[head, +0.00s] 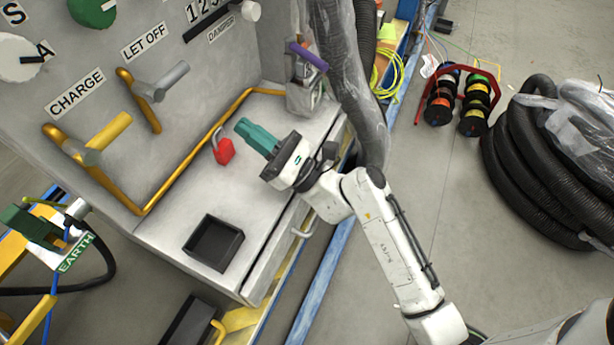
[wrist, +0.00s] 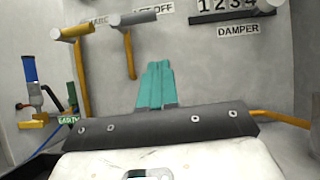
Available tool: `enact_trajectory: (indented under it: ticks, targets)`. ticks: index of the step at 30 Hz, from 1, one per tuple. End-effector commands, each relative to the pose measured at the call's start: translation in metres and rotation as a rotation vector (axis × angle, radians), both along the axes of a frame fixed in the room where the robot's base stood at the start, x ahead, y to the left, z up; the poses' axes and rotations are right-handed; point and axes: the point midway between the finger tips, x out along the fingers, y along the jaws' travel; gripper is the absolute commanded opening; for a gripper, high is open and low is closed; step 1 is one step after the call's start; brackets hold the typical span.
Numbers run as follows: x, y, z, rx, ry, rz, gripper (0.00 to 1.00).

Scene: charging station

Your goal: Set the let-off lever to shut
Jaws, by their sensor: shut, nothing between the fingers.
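The let-off lever (head: 165,81) shows as a grey cylindrical handle with a yellow bar, beside the LET OFF label (head: 145,40) on the grey panel. In the wrist view the grey handle (wrist: 134,18) is at the upper left of centre and its yellow bar (wrist: 129,55) runs down from it. My gripper (head: 241,125) has teal fingers, closed together and empty, above the grey ledge and right of the lever. In the wrist view the fingers (wrist: 157,66) point toward the panel, apart from the lever.
The charge lever (head: 105,134) with a yellow handle is left of the let-off lever. A red padlock (head: 224,150) and a black tray (head: 213,243) are on the ledge. A yellow rail (head: 188,160) runs along the ledge. A damper counter (head: 215,14) is above right.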

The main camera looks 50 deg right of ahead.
Motion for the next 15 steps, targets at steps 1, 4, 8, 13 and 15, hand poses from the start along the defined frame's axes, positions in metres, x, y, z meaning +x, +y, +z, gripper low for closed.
enact_trajectory:
  ticks: [1,4,8,13,15]
  targets:
    - [-0.010,-0.004,-0.010,0.000,0.004,-0.004,0.00]
    - [-0.027,-0.010,-0.022,0.000,0.004,-0.003,0.00]
    - [-0.050,-0.018,-0.038,0.000,0.004,-0.004,0.00]
    - [-0.076,-0.027,-0.055,0.001,0.003,-0.003,0.00]
    - [-0.083,-0.029,-0.061,0.001,0.003,-0.003,0.00]
